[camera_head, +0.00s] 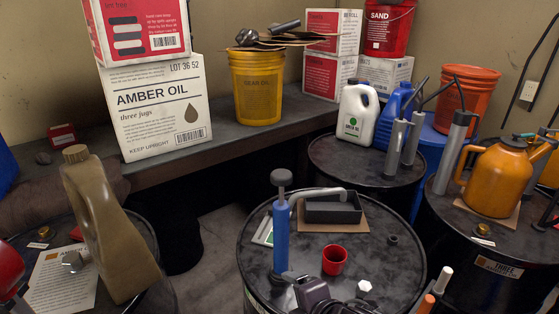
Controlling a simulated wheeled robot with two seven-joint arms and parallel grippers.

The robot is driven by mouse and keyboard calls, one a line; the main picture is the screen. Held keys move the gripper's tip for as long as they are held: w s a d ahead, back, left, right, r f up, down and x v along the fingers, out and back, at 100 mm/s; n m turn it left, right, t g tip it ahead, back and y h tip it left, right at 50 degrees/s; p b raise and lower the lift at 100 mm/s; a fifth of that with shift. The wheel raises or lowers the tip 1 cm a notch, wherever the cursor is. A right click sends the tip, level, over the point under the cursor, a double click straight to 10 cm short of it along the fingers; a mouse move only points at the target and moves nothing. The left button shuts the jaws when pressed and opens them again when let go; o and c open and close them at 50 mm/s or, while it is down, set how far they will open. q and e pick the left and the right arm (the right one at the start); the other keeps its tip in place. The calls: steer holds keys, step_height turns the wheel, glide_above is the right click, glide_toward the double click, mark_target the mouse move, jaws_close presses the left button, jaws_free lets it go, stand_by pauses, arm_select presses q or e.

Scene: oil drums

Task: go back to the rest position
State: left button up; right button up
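The task names no object.
Left drum holds a brown jug (108,228) and paper (62,285). Middle drum carries a blue pump (281,238), black tray (332,212) and red cup (334,261). An orange can (497,180) stands right. Boxes (158,107) and a yellow bucket (257,88) line the back bench.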

steer(key=s+d+f+m+g+h, duration=0.35)
steer(key=s+d+m, duration=0.45)
steer(key=m, duration=0.3)
steer(key=s+d+f+m+g+h, duration=0.2)
steer(key=s+d+f+m, duration=0.2)
steer(key=s+d+m, duration=0.55)
step_height(320, 180, down, 37)
steer(key=a+g+b, duration=0.1)
steer(key=g+b, duration=0.1)
steer(key=b, duration=0.4)
steer(key=s+d+f+b, duration=0.3)
steer(key=s+f+b, duration=0.1)
steer(key=s+f, duration=1.4)
step_height(320, 180, down, 3)
steer(key=shift+s+g, duration=0.35)
steer(key=shift+s, duration=0.05)
